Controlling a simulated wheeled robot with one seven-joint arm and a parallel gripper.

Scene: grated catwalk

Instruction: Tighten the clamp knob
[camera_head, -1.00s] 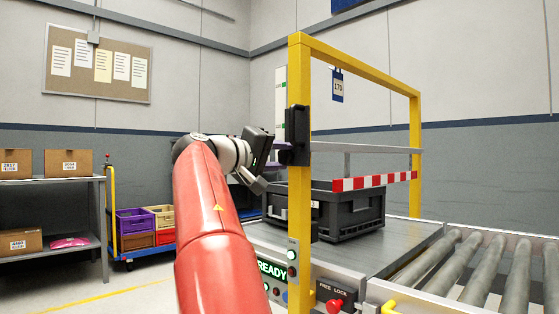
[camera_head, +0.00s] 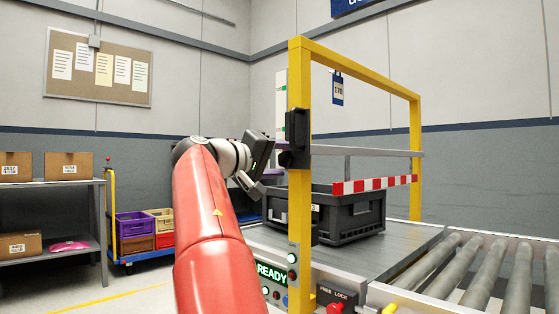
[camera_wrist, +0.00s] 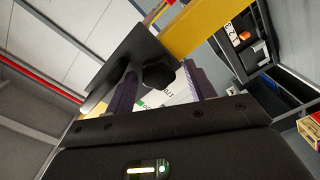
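The clamp (camera_head: 297,140) is a black bracket on the left upright of the yellow frame (camera_head: 357,67). In the wrist view its black plate (camera_wrist: 128,57) crosses the yellow post. The clamp knob (camera_wrist: 158,76) is a dark, faceted knob in front of that plate. My gripper (camera_wrist: 159,70) is open, with one purplish-grey finger on each side of the knob. Gaps seem to show between knob and fingers, and I cannot tell if either touches.
A black crate (camera_head: 355,215) sits on the conveyor (camera_head: 385,250) behind the post. A red-and-white striped bar (camera_head: 375,184) crosses the frame. A lit READY panel (camera_head: 271,273) and a red knob marked FREE LOCK (camera_head: 335,308) are below. A shelf (camera_head: 50,182) stands at left.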

